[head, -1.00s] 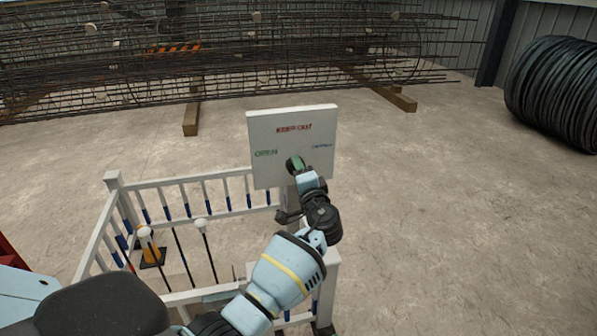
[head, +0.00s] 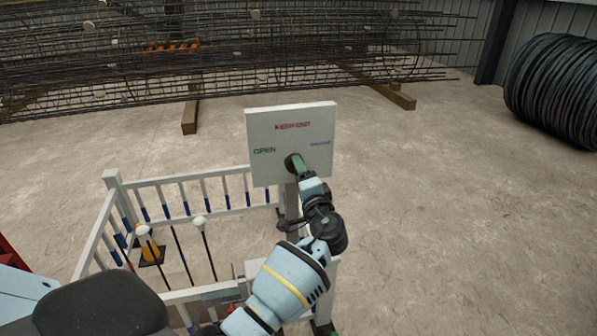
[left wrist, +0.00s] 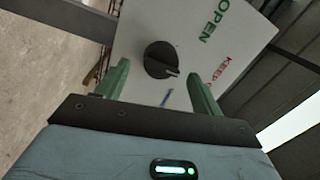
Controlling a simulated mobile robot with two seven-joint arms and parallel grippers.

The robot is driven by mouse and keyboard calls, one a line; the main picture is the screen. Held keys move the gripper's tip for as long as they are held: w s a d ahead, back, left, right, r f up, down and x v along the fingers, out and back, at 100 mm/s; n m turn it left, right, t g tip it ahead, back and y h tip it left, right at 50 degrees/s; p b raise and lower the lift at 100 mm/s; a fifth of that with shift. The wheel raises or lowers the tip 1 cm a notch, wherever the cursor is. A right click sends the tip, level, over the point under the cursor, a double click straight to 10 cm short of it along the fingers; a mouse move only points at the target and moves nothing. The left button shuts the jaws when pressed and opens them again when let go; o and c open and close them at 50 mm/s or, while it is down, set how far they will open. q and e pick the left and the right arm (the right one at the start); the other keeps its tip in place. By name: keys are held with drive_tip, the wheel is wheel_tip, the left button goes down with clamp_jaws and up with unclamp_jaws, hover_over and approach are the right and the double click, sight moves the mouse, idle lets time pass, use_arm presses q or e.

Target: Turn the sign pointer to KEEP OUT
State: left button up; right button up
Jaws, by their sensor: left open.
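The white sign board (head: 262,170) stands upright, with red KEEP OUT at the top, green OPEN at the left and small blue text at the right. Its round black pointer knob (left wrist: 158,55) has a light mark aimed between the blue text and KEEP OUT in the left wrist view. My left gripper (head: 300,169) is in front of the knob in the head view and partly covers it. In the left wrist view its green fingers (left wrist: 158,70) are open, one on each side of the knob; I cannot tell whether they touch it. My right gripper is not in view.
A white railing (head: 190,181) with blue-banded bars encloses white-capped rods (head: 200,222) and an orange cone (head: 150,250) left of my arm. Rebar cages (head: 300,50) lie on timbers behind. A black wire coil (head: 555,90) is at far right. Right floor is clear.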

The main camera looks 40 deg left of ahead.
use_arm(q)
drive_tip(key=v, duration=0.5)
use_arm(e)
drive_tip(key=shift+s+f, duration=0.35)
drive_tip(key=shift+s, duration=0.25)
use_arm(q)
drive_tip(key=s+d+f+m+h+p, duration=0.1)
drive_tip(key=s+d+f+h, duration=0.3)
drive_tip(key=s+f, duration=0.6)
drive_tip(key=s+d+f+m+h+p, duration=0.15)
drive_tip(key=s+f+h, duration=0.45)
drive_tip(key=f, duration=0.8)
drive_tip(key=s+d+f+n+g+h, duration=0.1)
drive_tip(key=s+d+f+n+h, duration=0.1)
drive_tip(key=s, duration=1.1)
drive_tip(key=s+d+f+n+g+h+p, duration=0.1)
drive_tip(key=s+d+n+h, duration=0.3)
drive_tip(key=s, duration=0.9)
drive_tip(key=shift+d+f+g+h, duration=0.35)
drive_tip(key=shift+d+g+h, duration=0.05)
drive_tip(key=shift+d, duration=0.6)
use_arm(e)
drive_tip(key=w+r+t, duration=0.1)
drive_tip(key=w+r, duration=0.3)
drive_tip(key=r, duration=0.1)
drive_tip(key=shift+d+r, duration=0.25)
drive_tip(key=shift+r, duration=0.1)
use_arm(q)
drive_tip(key=shift+s, duration=0.1)
